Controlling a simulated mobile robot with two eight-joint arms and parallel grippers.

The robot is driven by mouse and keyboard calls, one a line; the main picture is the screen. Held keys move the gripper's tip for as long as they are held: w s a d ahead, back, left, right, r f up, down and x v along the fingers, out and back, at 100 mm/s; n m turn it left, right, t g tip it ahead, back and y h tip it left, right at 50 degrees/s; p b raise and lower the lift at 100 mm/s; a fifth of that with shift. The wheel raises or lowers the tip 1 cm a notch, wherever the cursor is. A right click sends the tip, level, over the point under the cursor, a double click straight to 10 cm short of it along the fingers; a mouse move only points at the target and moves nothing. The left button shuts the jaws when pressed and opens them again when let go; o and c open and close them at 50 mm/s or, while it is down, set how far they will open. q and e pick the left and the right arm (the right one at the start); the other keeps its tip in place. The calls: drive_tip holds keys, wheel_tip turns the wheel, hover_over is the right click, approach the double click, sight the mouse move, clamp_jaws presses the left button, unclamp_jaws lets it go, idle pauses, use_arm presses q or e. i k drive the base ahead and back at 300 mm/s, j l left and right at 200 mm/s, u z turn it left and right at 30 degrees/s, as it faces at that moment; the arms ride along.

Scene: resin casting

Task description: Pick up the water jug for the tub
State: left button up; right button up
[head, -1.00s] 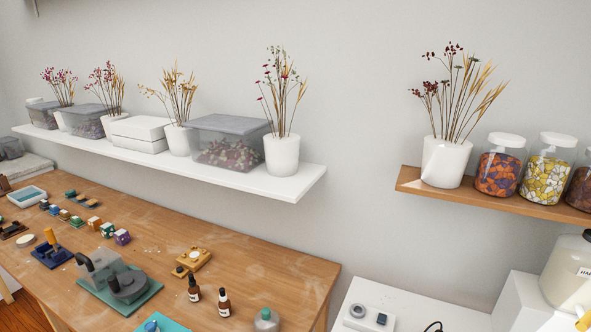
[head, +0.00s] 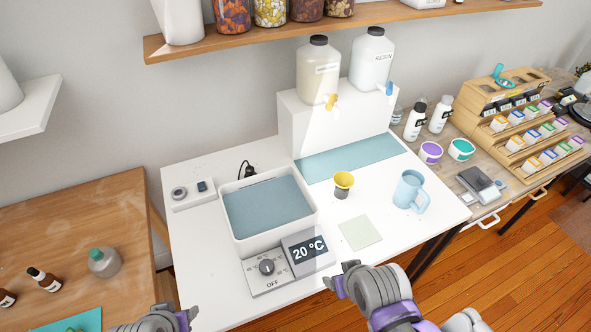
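A light blue jug (head: 408,190) with a handle on its right stands upright on the right part of the white table. A white tub (head: 233,240) with a blue-grey inside stands left of it, with a dial and a display reading 20 °C at its front. My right gripper (head: 340,280) is in front of the table edge, below and left of the jug and apart from it. My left gripper (head: 190,316) is at the bottom edge, left of the tub's control box. Both grippers show only partly, and their finger gaps cannot be made out. Neither visibly holds anything.
Two large bottles with taps (head: 320,70) stand on a white block (head: 320,130) behind. A side table (head: 510,190) with purple and teal pots adjoins at right.

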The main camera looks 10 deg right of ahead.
sight(411, 182)
drive_tip(key=z, duration=1.55)
